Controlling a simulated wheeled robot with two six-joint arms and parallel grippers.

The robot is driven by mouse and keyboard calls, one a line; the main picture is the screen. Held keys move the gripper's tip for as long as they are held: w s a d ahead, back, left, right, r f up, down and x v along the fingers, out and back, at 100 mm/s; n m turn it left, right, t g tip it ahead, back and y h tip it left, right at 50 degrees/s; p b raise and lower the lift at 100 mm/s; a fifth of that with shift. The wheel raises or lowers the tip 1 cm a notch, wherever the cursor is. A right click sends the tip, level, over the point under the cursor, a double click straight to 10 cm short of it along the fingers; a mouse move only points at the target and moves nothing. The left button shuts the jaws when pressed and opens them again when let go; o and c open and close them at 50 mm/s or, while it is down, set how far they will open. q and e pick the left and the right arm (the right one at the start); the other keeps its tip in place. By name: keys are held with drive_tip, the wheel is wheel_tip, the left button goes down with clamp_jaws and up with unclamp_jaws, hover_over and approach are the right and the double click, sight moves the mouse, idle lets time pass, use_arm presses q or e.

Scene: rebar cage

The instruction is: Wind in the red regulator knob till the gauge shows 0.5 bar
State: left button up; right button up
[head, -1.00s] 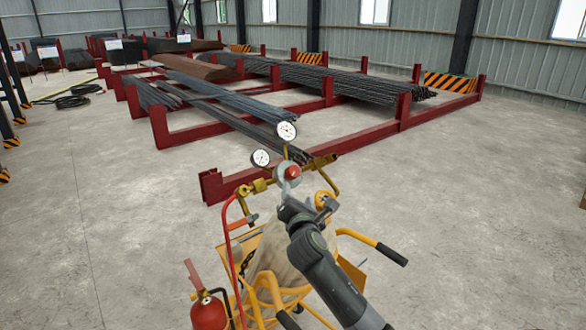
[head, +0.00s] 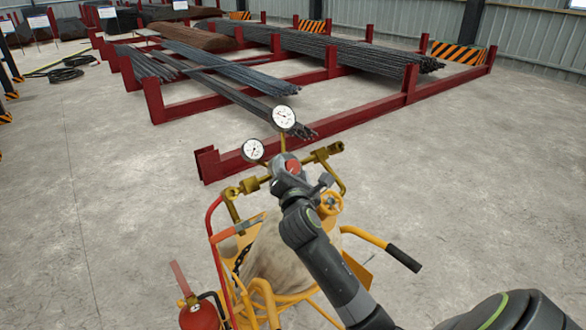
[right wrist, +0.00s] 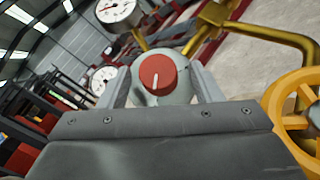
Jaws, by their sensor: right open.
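The red regulator knob (head: 292,166) sits on the front of the grey regulator body (head: 279,160), above the yellow trolley. Two white gauges stand by the regulator: an upper one (head: 283,117) and a lower left one (head: 253,150). Their numbers are too small to read. My left gripper is not in view.
The yellow trolley (head: 399,253) holds a bottle under a pale cover. A yellow handwheel (head: 330,203) is just right of the regulator, and brass pipes flank it. A red fire extinguisher (head: 199,316) hangs at the left. Red racks (head: 300,134) with steel bars stand behind on clear concrete floor.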

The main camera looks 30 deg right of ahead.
drive_tip(key=shift+s+a+r, duration=0.1)
drive_tip(key=shift+a, duration=0.05)
drive_tip(key=c, duration=1)
drive_tip(key=shift+m+g, duration=0.3)
